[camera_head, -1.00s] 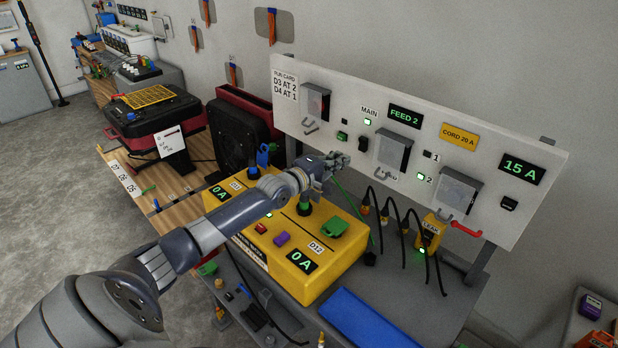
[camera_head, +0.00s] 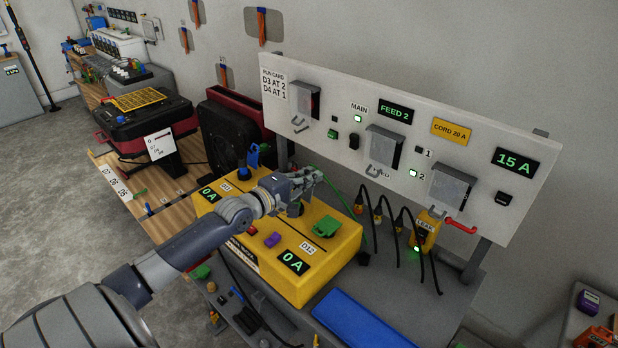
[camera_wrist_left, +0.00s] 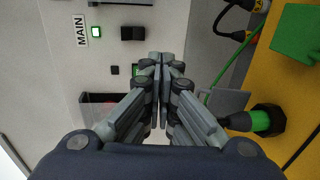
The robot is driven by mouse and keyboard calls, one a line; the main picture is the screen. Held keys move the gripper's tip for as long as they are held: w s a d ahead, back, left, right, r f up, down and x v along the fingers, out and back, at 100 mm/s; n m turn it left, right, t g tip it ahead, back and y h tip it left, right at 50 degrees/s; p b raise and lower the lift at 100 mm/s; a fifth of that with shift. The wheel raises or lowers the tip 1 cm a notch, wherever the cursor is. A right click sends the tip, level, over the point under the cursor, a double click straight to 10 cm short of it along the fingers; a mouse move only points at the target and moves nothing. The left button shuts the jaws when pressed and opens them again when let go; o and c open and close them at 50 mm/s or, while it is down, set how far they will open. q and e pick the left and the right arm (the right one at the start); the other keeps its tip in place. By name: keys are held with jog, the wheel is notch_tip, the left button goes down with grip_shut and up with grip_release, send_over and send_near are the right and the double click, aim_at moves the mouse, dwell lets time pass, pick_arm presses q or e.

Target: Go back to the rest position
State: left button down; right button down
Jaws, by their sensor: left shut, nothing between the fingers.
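My left gripper (camera_head: 312,179) is shut and empty, held in the air above the back of the yellow distribution box (camera_head: 330,262). In the left wrist view its fingers (camera_wrist_left: 166,58) meet in the middle, with the white panel behind them and the yellow box (camera_wrist_left: 300,118) at the right. The box shows two "0 A" displays and a green block (camera_head: 326,227) on top. The white panel (camera_head: 330,150) stands behind the box with FEED 2 and 15 A displays lit. My right gripper does not show.
A blue mat (camera_head: 362,322) lies at the front of the grey bench. Black cords hang before the panel near a yellow LEAK device (camera_head: 425,232). A wooden bench (camera_head: 140,200) with a black and red machine (camera_head: 148,118) stands left. Grey floor is clear at far left.

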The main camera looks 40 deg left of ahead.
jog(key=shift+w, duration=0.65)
